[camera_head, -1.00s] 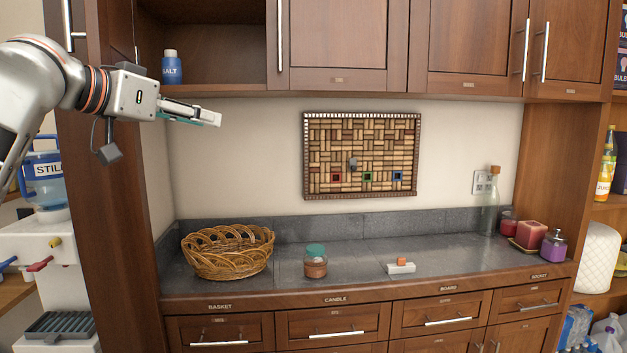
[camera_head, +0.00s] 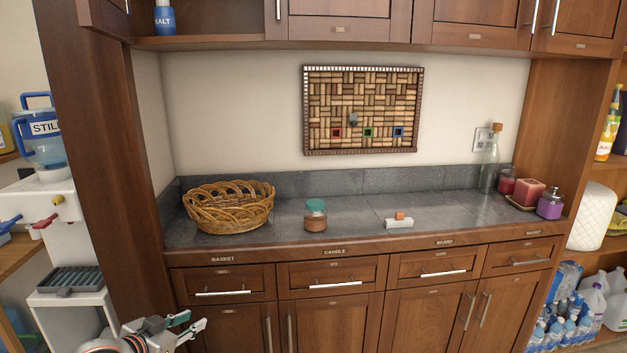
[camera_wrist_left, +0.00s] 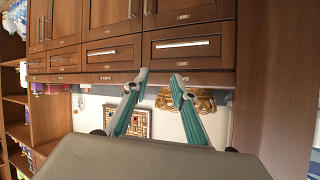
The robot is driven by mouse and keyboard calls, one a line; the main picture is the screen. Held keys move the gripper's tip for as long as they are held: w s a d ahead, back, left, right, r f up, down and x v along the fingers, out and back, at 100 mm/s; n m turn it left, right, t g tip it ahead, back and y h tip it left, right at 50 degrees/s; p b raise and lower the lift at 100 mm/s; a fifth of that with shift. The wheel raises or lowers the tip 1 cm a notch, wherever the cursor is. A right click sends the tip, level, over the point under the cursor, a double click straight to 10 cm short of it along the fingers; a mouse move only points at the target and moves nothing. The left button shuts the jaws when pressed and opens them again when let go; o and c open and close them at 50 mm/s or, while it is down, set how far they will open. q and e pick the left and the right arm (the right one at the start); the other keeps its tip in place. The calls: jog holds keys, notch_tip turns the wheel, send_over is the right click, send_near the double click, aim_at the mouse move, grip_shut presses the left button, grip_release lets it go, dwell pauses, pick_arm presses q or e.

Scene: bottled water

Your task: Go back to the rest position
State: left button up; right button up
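My left gripper (camera_head: 190,326) is low at the bottom left of the head view, in front of the lower cabinets. Its fingers are apart with nothing between them. The left wrist view also shows the two teal-padded fingers (camera_wrist_left: 157,84) spread and empty, with the cabinet drawers beyond; that picture is upside down. My right gripper is not in view.
The counter (camera_head: 350,218) holds a wicker basket (camera_head: 229,207), a green-lidded jar (camera_head: 316,215), a small white block with an orange piece (camera_head: 398,221) and a glass bottle (camera_head: 490,165). A water dispenser (camera_head: 38,200) stands left. Lower cabinets (camera_head: 335,318) face me.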

pick_arm(q)
jog(key=s+a+f+m+g, duration=0.1)
jog(key=s+f, duration=0.6)
jog(key=s, duration=0.3)
jog(key=s+a+f+m+g, duration=0.1)
jog(key=s+f+m, duration=0.1)
jog(key=s+f, duration=0.7)
jog(key=s+a+f+m, duration=0.1)
jog(key=s+f, duration=0.5)
jog(key=s, duration=0.6)
jog(key=w+d+r+n, duration=0.1)
jog(key=d+n, duration=0.3)
jog(key=d, duration=0.8)
jog(key=shift+w+d+n+t, duration=0.25)
jog(key=shift+d+n+t, duration=0.05)
jog(key=shift+d+n, duration=0.1)
